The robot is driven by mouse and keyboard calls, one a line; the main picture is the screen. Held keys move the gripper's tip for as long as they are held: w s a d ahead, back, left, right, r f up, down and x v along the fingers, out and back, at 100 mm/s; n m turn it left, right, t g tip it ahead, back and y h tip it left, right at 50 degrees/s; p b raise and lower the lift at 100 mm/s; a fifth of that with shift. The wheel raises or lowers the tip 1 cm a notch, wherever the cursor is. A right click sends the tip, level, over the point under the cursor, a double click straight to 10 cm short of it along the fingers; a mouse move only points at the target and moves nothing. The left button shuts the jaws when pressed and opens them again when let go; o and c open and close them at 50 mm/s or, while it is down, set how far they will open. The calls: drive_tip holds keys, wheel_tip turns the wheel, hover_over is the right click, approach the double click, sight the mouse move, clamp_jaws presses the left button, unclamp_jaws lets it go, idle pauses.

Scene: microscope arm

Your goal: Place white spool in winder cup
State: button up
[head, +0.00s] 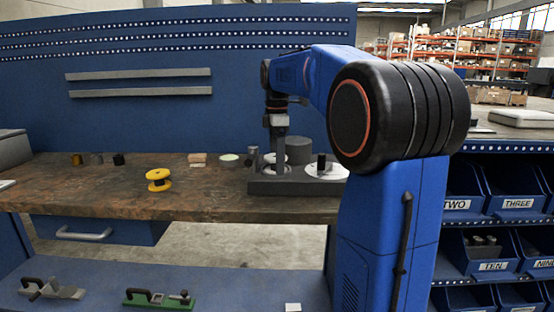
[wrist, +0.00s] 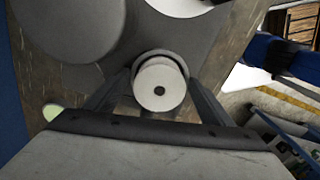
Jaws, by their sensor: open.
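In the head view, my gripper (head: 280,160) points down over the left part of the dark winder base (head: 292,187); the spool is hard to make out there.
A white disc (head: 325,171) and a grey cylinder (head: 299,150) stand on the winder base. A yellow spool (head: 158,180) stands left on the brown workbench (head: 110,194). Several small items line the bench's back. Bare bench lies between the yellow spool and the winder.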

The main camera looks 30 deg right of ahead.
wheel_tip(320, 180, up, 12)
drive_tip(key=shift+r, duration=0.15)
idle(0.4)
drive_tip(key=s+a+f+m+t, duration=0.1)
drive_tip(key=s+a+f+m, duration=0.2)
drive_tip(key=s+a+f, duration=0.4)
drive_tip(key=s+a+f+m+t, duration=0.1)
drive_tip(key=s+a+f+m, duration=0.3)
drive_tip(key=s, duration=0.4)
drive_tip(key=s+a+f+m+t, duration=0.1)
drive_tip(key=s+a+f+m, duration=0.1)
drive_tip(key=s+f, duration=0.5)
drive_tip(key=s+a+f+m+t, duration=0.1)
drive_tip(key=s+a+f+m, duration=0.2)
drive_tip(key=s+f, duration=0.5)
wheel_tip(320, 180, down, 5)
drive_tip(key=shift+f+m+t, duration=0.1)
drive_tip(key=shift+m+t, duration=0.3)
drive_tip(key=shift+m, duration=0.3)
